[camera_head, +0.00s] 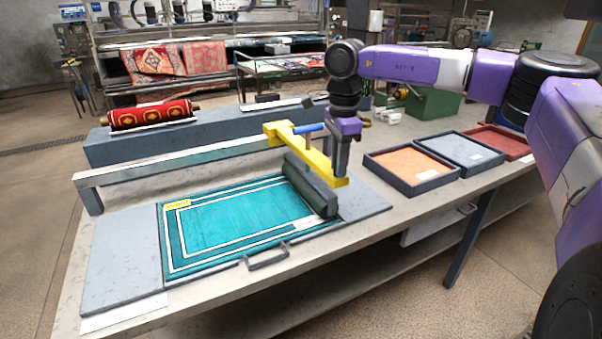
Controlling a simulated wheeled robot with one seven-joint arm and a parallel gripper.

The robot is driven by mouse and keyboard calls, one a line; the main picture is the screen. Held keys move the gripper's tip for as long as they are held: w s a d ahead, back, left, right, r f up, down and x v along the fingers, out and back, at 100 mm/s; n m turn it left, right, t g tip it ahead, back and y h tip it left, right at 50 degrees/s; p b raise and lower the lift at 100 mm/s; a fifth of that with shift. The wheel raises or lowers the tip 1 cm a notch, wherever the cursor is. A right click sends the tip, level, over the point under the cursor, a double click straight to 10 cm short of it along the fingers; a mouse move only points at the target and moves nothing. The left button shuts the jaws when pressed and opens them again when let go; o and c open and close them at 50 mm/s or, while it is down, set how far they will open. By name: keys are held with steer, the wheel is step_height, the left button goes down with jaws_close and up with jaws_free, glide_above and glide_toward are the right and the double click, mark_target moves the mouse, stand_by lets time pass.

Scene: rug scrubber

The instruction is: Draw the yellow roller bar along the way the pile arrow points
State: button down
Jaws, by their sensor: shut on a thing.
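The yellow roller bar (312,158) runs slantwise over the right end of a teal rug (235,222) with white border lines. A dark grey-green roller (311,187) lies below the bar, at the rug's right end. My gripper (340,172) points down and is shut on the yellow bar; its fingertips are partly hidden. A short blue cylinder (311,128) shows beside the gripper above the bar. A small yellow label (178,204) lies at the rug's far left corner; its marking is too small to read, so I cannot tell the arrow's direction.
A grey metal rail (170,162) runs behind the rug. A handle (267,258) sits at the front edge. Trays with orange (407,166), grey-blue (460,149) and red (497,140) contents stand at right. A rolled red rug (153,116) lies behind. The grey plate left of the rug is clear.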

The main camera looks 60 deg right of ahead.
steer(key=s+d, duration=0.6)
steer(key=d, duration=0.2)
steer(key=shift+s+d+p, duration=0.15)
steer(key=shift+d+p, duration=0.05)
steer(key=shift+p, duration=0.2)
steer(key=c, duration=1.3)
jaws_free()
steer(key=shift+s+d, duration=0.1)
steer(key=shift+d, duration=0.05)
steer(key=shift+o, duration=0.2)
steer(key=shift+r, duration=0.1)
step_height(320, 180, up, 8)
